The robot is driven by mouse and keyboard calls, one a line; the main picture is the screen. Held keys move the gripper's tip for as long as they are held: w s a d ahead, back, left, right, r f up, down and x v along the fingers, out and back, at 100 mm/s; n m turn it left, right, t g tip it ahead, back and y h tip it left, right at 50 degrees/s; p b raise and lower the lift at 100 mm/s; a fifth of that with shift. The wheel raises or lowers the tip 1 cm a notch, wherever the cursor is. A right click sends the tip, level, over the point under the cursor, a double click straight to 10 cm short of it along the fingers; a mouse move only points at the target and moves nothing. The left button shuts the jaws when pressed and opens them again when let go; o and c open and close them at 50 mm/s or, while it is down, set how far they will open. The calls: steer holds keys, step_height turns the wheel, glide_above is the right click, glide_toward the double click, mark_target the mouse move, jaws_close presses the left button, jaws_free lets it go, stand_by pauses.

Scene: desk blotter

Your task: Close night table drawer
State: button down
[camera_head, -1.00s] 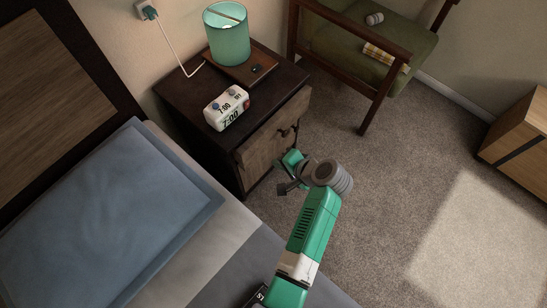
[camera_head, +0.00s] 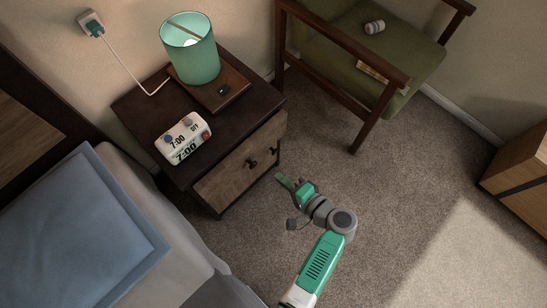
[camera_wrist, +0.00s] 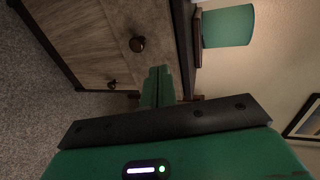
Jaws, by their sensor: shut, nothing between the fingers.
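The night table (camera_head: 135,105) has a dark top and frame and a brown wood drawer front (camera_head: 225,182). The front looks nearly flush with the frame in the head view; a small gap cannot be ruled out. Two dark round knobs show on the wood face, one (camera_head: 252,163) near its middle and one farther right. The wrist view shows the wood face (camera_wrist: 85,35) sideways and close, with a knob (camera_wrist: 137,43). My green gripper (camera_head: 283,180) is shut and empty, in front of the night table at its right. Its fingertips (camera_wrist: 158,72) point towards the table; contact cannot be told.
A green lamp (camera_head: 190,50) on a wooden board and a white clock (camera_head: 183,139) stand on the table top. The bed (camera_head: 85,235) is at left, a green-cushioned chair (camera_head: 350,55) behind, a wooden cabinet (camera_head: 520,165) at right. Carpet between is clear.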

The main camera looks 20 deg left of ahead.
mark_target(248, 150)
steer(key=b+x, duration=0.1)
steer(key=x, duration=0.3)
steer(key=b+x, duration=0.1)
steer(key=x, duration=0.2)
steer(key=b+x, duration=0.1)
steer(key=x, duration=0.3)
steer(key=shift+w+a+r+b, duration=0.2)
steer(key=shift+w+a+b, duration=0.1)
steer(key=shift+w+b, duration=0.1)
steer(key=shift+w+a+r, duration=0.1)
steer(key=shift+a, duration=0.3)
